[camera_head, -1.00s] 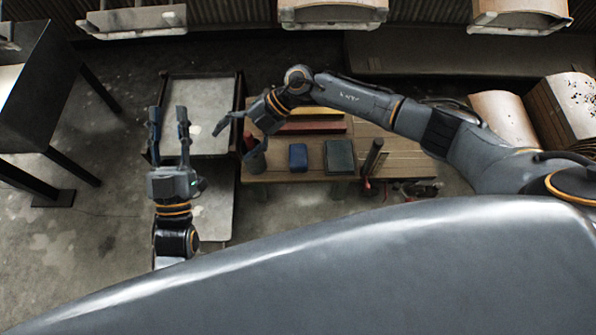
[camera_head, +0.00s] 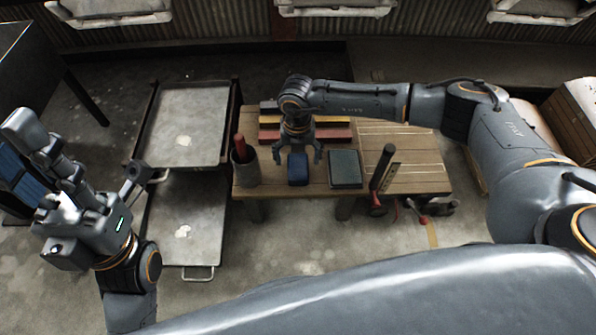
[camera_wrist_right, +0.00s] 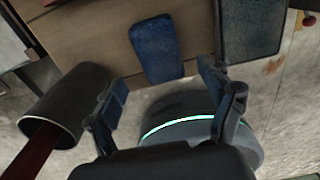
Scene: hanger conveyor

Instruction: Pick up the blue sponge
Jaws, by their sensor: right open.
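The blue sponge (camera_head: 298,169) lies on the wooden table (camera_head: 408,180), between a grey cup and a dark green pad. My right gripper (camera_head: 298,158) points down over the sponge, with one open finger toward each side of it. In the right wrist view the sponge (camera_wrist_right: 157,48) lies ahead of the open fingers (camera_wrist_right: 162,82), fully visible, with nothing between the fingertips. My left gripper (camera_head: 85,165) is at the left of the head view, away from the table, its fingers spread and empty.
The grey cup (camera_head: 245,173) with a red-handled tool stands left of the sponge. The dark green pad (camera_head: 345,169) lies close on its right. Behind are red and yellow bars (camera_head: 335,134). An upright dark-handled tool (camera_head: 382,167) is farther right. A tray cart (camera_head: 185,125) stands left of the table.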

